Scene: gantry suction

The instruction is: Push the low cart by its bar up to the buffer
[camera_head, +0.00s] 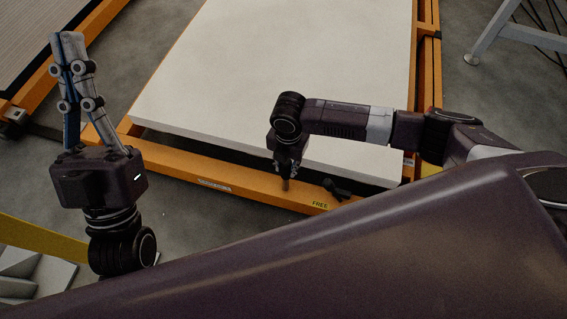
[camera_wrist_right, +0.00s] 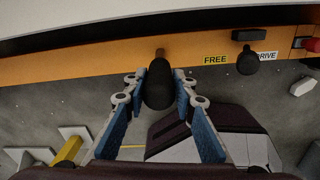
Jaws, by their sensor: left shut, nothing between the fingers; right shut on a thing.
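A low orange frame (camera_head: 225,183) bears a big white slab (camera_head: 270,70); I cannot tell whether it is the cart. My right gripper (camera_head: 288,170) is at the frame's near beam. In the right wrist view, my right gripper (camera_wrist_right: 158,88) is shut on a dark rounded knob (camera_wrist_right: 159,85), whose short stem meets the orange beam (camera_wrist_right: 110,68). My left gripper (camera_head: 68,40) is shut and empty, pointing up in the picture, left of the slab and apart from it. No push bar or buffer can be made out for certain.
A black lever (camera_wrist_right: 247,62) sits by a FREE label (camera_wrist_right: 215,59) and a partly hidden DRIVE label. A red button (camera_wrist_right: 312,45) is right of it. A yellow bar (camera_head: 40,238) and grey wedges (camera_head: 35,272) lie at lower left. Another orange-edged bed (camera_head: 30,50) is upper left.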

